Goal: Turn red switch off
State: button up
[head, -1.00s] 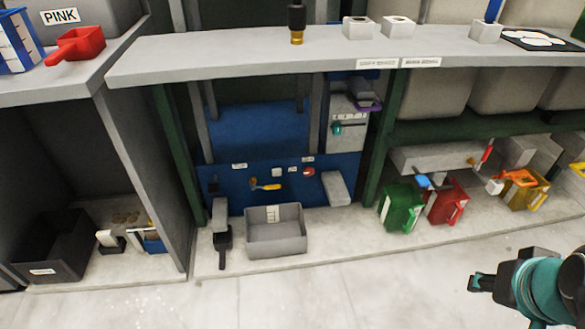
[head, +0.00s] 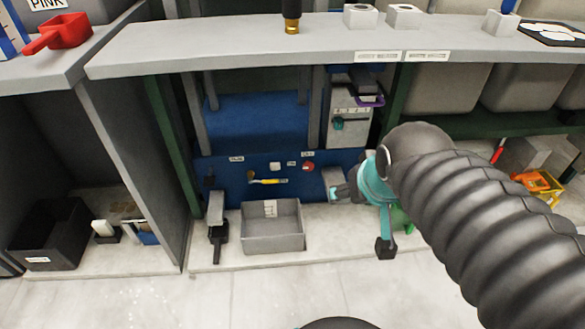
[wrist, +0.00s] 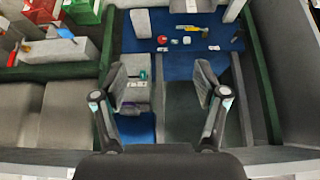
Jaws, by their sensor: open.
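The red switch (head: 308,167) is a small round red knob on the blue panel (head: 225,180) under the grey counter. It also shows in the wrist view (wrist: 161,39), beyond my fingertips. My gripper (head: 343,191) is low in front of the panel's right end, right of and a little below the red switch in the head view. In the wrist view my gripper (wrist: 163,82) has its two fingers wide apart with nothing between them. The fingers look clear of the switch. Whether the switch is on or off is too small to tell.
A white button (head: 275,167) and a yellow-handled tool (head: 266,181) are on the panel left of the switch. A grey bin (head: 272,228) stands below. A grey control box (head: 351,115) is above right. The counter (head: 230,45) overhangs the panel.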

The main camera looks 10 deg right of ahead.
aim_at(309, 167)
jog(key=w+f+t+b, duration=0.2)
jog(key=w+f, duration=0.4)
jog(key=w, duration=0.4)
jog(key=w+f+t+b, duration=0.2)
jog(key=w+f, duration=0.4)
jog(key=w, duration=0.4)
jog(key=w+f+t+b, duration=0.2)
jog(key=w+f, duration=0.3)
jog(key=w, duration=0.5)
jog(key=w+f+t+b, duration=0.2)
jog(key=f+t, duration=0.1)
jog(key=f, duration=0.8)
jog(key=w+f+t+b, duration=0.2)
jog(key=f+t+b, duration=0.1)
jog(key=f, duration=0.9)
jog(key=w, duration=1.4)
jog(key=shift+r, duration=0.1)
jog(key=c, duration=1.1)
